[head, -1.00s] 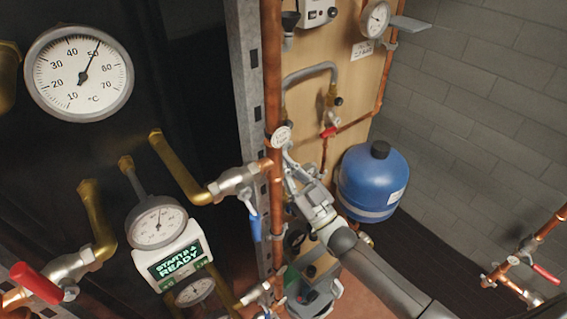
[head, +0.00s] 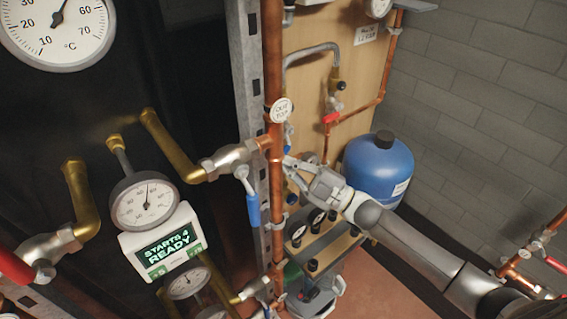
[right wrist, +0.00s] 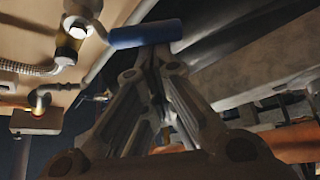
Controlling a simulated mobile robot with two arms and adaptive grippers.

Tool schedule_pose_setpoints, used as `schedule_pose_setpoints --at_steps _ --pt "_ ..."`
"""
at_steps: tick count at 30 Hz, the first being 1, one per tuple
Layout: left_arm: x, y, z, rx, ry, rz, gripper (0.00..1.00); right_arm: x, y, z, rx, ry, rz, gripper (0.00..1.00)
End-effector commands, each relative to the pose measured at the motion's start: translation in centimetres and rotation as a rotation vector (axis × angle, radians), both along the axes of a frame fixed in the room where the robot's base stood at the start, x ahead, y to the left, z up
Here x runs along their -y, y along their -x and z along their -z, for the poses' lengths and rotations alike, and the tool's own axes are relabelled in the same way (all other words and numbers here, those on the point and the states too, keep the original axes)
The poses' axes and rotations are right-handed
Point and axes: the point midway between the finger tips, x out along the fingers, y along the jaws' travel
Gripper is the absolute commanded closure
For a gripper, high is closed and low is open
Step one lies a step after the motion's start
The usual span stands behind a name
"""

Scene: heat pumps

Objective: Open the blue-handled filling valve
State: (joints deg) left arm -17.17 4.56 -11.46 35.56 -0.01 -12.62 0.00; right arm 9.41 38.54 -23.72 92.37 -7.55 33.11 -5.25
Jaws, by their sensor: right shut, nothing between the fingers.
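In the right wrist view a blue handle (right wrist: 146,33) on a silver lever lies across the view just beyond my fingertips. I cannot tell whether they touch it. My right gripper (right wrist: 157,58) is shut with nothing between its fingers. In the head view my right gripper (head: 288,166) is beside the vertical copper pipe (head: 273,75). A blue lever handle (head: 253,209) hangs down from a silver valve left of that pipe. Small blue parts show right of the pipe, above and below my fingers, partly hidden. I cannot tell which one the wrist view shows. My left gripper is out of view.
A blue tank (head: 378,168) stands right of my gripper, close behind my right arm. A red-handled valve (head: 331,118) is on the wooden panel. A display box (head: 164,247) and gauge (head: 144,200) are at left. A braided hose (right wrist: 30,68) is near the blue handle.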

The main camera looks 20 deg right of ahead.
Motion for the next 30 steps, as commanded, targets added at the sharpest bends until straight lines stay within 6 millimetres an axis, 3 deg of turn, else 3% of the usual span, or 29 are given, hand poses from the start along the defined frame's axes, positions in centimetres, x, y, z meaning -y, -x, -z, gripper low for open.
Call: schedule_pose_setpoints --at_steps 15,30 --pt "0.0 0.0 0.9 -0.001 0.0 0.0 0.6 2.3 -0.9 2.3 0.159 0.447 0.008 1.0" --pt "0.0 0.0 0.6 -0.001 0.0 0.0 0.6 3.7 -1.4 2.9 0.241 0.668 0.009 1.0"
